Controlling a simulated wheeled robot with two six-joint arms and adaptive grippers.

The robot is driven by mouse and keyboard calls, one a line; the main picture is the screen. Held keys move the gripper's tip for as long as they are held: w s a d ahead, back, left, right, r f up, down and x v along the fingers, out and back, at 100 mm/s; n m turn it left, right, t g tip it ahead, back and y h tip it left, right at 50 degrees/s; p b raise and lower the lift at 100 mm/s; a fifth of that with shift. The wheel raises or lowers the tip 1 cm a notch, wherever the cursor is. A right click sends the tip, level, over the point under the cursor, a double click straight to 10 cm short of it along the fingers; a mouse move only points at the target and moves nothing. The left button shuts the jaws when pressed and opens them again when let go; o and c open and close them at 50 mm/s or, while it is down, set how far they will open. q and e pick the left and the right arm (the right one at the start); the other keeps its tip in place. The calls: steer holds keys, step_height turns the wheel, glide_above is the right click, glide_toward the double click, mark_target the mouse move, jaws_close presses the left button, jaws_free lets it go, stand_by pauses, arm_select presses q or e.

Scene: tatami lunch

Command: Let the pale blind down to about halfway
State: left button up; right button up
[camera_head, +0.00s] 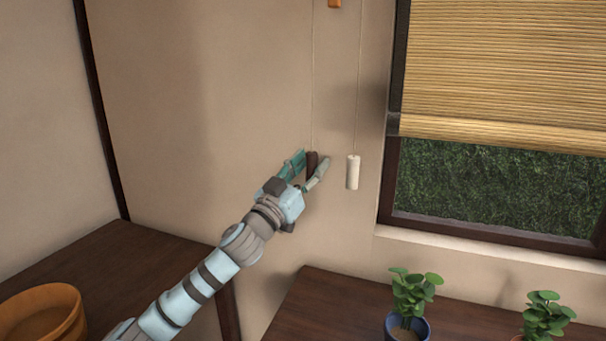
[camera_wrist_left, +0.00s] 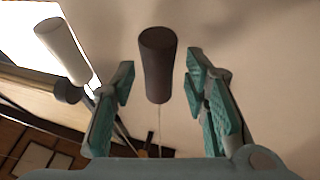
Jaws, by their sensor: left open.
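A tan slatted blind (camera_head: 500,75) covers the upper part of the window, its lower edge above a strip of bare glass. Two cords hang on the wall left of the window. One ends in a dark brown pull (camera_head: 311,166), the other in a cream pull (camera_head: 353,172). My left gripper (camera_head: 314,160) is open at the dark pull. In the left wrist view the dark pull (camera_wrist_left: 158,65) lies between the open fingers, with gaps on both sides. The cream pull (camera_wrist_left: 62,50) shows outside the fingers there. My right gripper is out of view.
A wooden surface (camera_head: 310,310) below the window holds potted plants, one in a blue pot (camera_head: 408,329). A brown table (camera_head: 110,255) at lower left bears an orange wooden tub (camera_head: 70,325). An orange piece (camera_head: 335,3) sits high between the cords.

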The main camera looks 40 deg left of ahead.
arm_select(q)
steer(key=v, duration=0.5)
steer(key=shift+s+a+f, duration=0.1)
steer(key=shift+s+f, duration=0.05)
steer(key=shift+s, duration=0.05)
steer(key=shift+s+f, duration=0.1)
steer(key=shift+s, duration=0.25)
steer(key=shift+s+d, duration=0.2)
steer(key=shift+d, duration=0.05)
